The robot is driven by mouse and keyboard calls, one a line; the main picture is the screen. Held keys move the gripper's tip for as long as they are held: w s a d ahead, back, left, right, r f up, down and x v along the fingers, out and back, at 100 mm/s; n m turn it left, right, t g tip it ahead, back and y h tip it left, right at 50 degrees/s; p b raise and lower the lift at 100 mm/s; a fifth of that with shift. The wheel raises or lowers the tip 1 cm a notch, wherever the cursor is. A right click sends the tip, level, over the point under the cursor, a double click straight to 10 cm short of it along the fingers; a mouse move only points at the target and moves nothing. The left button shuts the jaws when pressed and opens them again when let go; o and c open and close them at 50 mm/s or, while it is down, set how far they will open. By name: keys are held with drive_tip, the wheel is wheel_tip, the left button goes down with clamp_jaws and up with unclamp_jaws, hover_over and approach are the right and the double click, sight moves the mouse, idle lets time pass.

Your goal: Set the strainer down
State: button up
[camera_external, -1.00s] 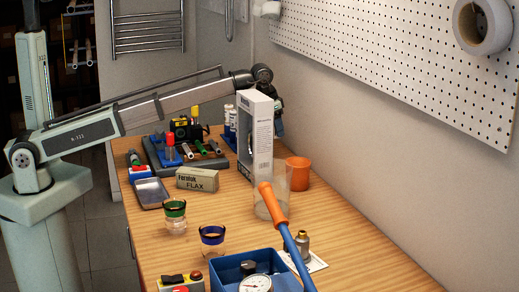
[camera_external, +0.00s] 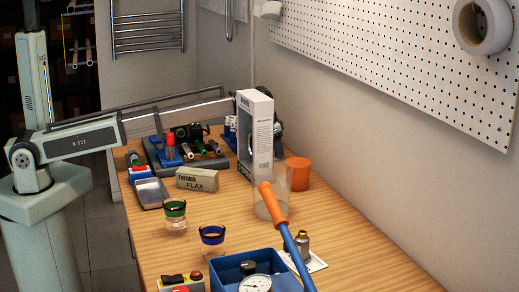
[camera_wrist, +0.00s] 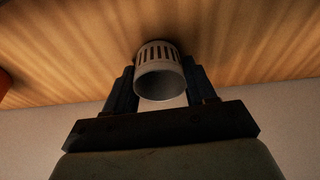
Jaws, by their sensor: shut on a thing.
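The strainer (camera_wrist: 158,54) is a pale, slotted cylinder with an open round end facing the wrist camera. My gripper (camera_wrist: 160,75) is shut on it, with one dark finger on each side. The wooden bench top (camera_wrist: 75,45) lies just beyond the strainer's far end; I cannot tell whether they touch. In the external view the strainer is hidden, and a tall white box (camera_external: 263,135) covers most of my gripper.
An orange cup (camera_external: 299,174) and a clear cylinder (camera_external: 265,208) stand near the box. A blue bin (camera_external: 232,266) is in front. Mid-bench is partly clear.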

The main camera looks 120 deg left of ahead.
drive_tip(key=shift+f, duration=0.1)
drive_tip(key=o, duration=1)
drive_tip(key=v, duration=1.2)
drive_tip(key=shift+d, duration=0.1)
